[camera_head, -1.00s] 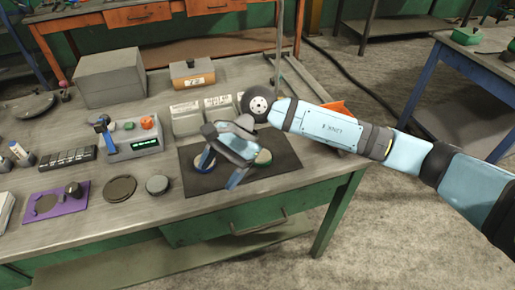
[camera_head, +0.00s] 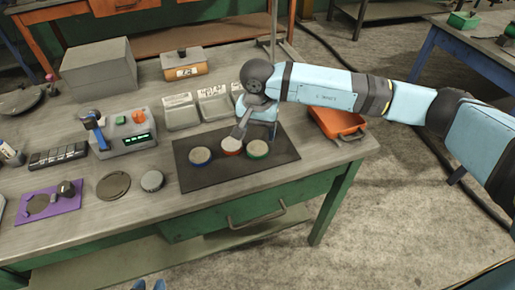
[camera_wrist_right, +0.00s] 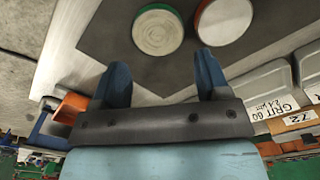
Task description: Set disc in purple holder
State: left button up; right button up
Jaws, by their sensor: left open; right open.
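The purple holder (camera_head: 66,202) lies at the left front of the bench, with a dark round shape and a dark knob on it. Three pale-topped discs lie in a row on a dark mat: a blue-rimmed disc (camera_head: 200,156), a red-rimmed disc (camera_head: 231,146) and a green-rimmed disc (camera_head: 257,149). My right gripper (camera_head: 257,129) is open and empty, above the mat's back part near the red and green discs. In the right wrist view its open fingers (camera_wrist_right: 163,78) point toward the green disc (camera_wrist_right: 158,32), with the red disc (camera_wrist_right: 226,18) beside it. My left gripper (camera_head: 149,285) barely shows at the bottom edge, open.
A dark round plate (camera_head: 113,185) and a small grey disc (camera_head: 152,181) lie between the holder and the mat. A control box (camera_head: 128,138), labelled grey trays (camera_head: 180,111) and a large grey block (camera_head: 98,67) stand behind. An orange tray (camera_head: 338,122) lies at the right.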

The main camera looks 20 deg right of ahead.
aim_at(258, 147)
jog(key=f, duration=0.5)
jog(key=shift+s+a+f, duration=0.1)
jog(key=shift+s+f, duration=0.1)
jog(key=shift+s, duration=0.1)
jog(key=shift+r, duration=0.1)
jog(key=c, duration=0.9)
jog(key=shift+r, duration=0.1)
